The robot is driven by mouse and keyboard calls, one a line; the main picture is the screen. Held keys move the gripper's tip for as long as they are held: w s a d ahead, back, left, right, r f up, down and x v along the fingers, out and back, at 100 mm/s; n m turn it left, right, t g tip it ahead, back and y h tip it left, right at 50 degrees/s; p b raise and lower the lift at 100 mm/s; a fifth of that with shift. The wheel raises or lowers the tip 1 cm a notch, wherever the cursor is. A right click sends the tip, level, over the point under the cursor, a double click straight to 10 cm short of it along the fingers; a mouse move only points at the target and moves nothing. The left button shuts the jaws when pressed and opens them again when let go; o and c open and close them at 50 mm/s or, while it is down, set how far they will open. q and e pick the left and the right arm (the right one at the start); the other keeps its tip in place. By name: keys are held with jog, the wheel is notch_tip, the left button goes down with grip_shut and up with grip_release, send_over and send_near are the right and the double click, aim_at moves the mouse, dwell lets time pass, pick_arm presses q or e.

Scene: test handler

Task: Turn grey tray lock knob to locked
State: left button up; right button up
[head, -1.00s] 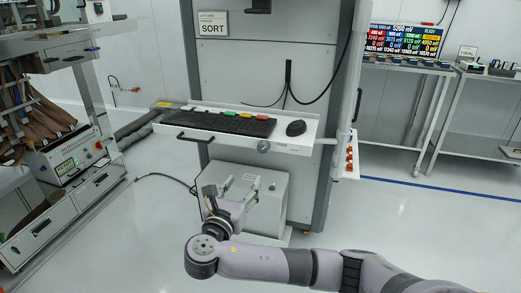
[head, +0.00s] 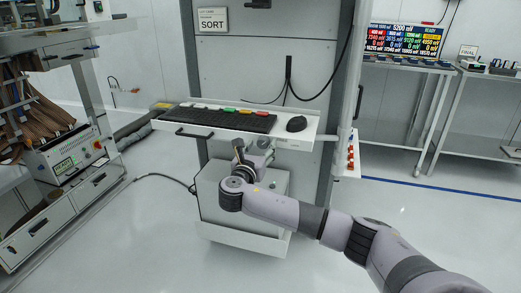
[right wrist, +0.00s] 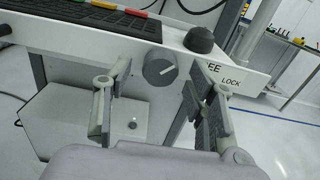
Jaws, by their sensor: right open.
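The round grey lock knob (right wrist: 160,66) sits on the front edge of the pale keyboard tray (right wrist: 60,23) in the right wrist view. Its white mark slants up and to the right. My right gripper (right wrist: 156,84) is open, with one finger on each side of the knob and a gap to both. The right finger partly covers the label, of which "EE" and "LOCK" (right wrist: 231,81) show. In the head view my right gripper (head: 260,153) is just under the front edge of the tray (head: 170,125), and the knob is hard to make out there. My left gripper is not in view.
A black keyboard (head: 220,120) and a mouse (head: 296,124) lie on the tray. A grey box (head: 235,212) stands below it. A pole (head: 347,95) rises at the tray's right end. The floor in front is clear.

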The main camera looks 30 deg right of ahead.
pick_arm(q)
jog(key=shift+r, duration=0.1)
pick_arm(e)
jog(key=c, duration=1.1)
jog(key=shift+c, duration=0.2)
jog(key=m+p, duration=0.2)
jog(key=m, duration=0.4)
jog(key=shift+m, duration=0.4)
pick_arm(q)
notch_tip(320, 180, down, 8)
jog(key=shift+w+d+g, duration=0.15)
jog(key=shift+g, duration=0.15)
pick_arm(e)
jog(key=shift+m, duration=1.2)
